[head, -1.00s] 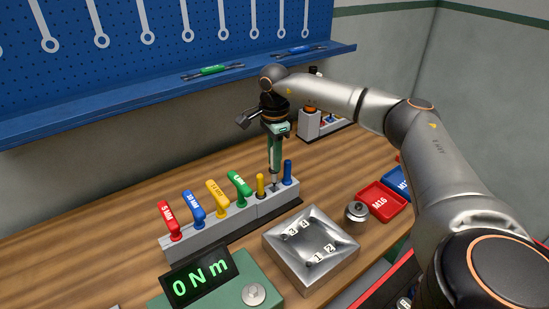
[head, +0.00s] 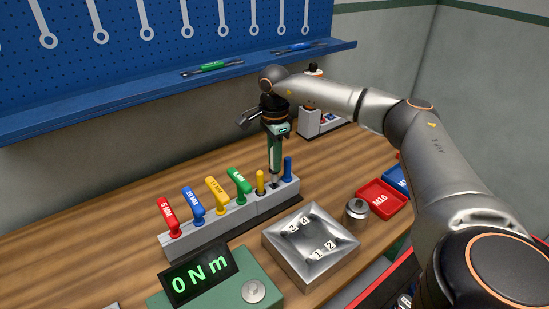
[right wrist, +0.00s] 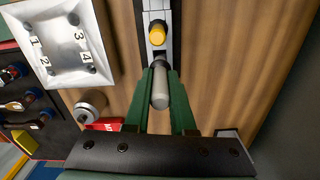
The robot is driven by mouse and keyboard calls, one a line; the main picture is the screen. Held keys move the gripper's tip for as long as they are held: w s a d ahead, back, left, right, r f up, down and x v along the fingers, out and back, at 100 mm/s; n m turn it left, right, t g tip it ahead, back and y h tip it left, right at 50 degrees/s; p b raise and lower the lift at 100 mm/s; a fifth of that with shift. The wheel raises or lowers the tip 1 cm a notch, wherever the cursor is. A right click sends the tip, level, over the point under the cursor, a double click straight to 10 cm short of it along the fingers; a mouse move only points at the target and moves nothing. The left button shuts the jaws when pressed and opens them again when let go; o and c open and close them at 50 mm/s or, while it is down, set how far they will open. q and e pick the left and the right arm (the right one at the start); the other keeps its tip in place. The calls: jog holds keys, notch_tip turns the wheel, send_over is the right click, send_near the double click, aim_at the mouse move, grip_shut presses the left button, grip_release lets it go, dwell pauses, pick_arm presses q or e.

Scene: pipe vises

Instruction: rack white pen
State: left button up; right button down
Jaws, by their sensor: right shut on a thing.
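The white pen (right wrist: 160,90) shows in the right wrist view as a pale grey-white cylinder between the two green fingers. My right gripper (head: 275,172) is shut on it and points straight down over the right part of the grey rack (head: 205,229). In the head view the pen's lower end is at the rack's top, between the yellow pen (head: 260,182) and the blue pen (head: 288,168). I cannot tell how deep it sits in the rack. The yellow pen also shows in the right wrist view (right wrist: 157,34). My left gripper is not in view.
Red, blue, yellow and green hex keys (head: 216,197) stand in the rack's left part. A metal tray with numbered marks (head: 310,272), a steel cylinder (head: 356,212) and a red M16 bin (head: 381,199) lie to the right. A torque display (head: 199,275) is in front.

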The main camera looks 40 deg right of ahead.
aim_at(275, 181)
jog(key=shift+f+b, duration=1.45)
jog(key=shift+f, duration=1.35)
dwell(1.2)
jog(key=shift+s+f, duration=0.15)
jog(key=shift+f, duration=0.05)
dwell(0.8)
jog(key=c, duration=0.9)
grip_release()
jog(key=shift+o, duration=1.1)
jog(key=shift+r, duration=0.15)
notch_tip(275, 181, up, 12)
jog(key=shift+r, duration=0.15)
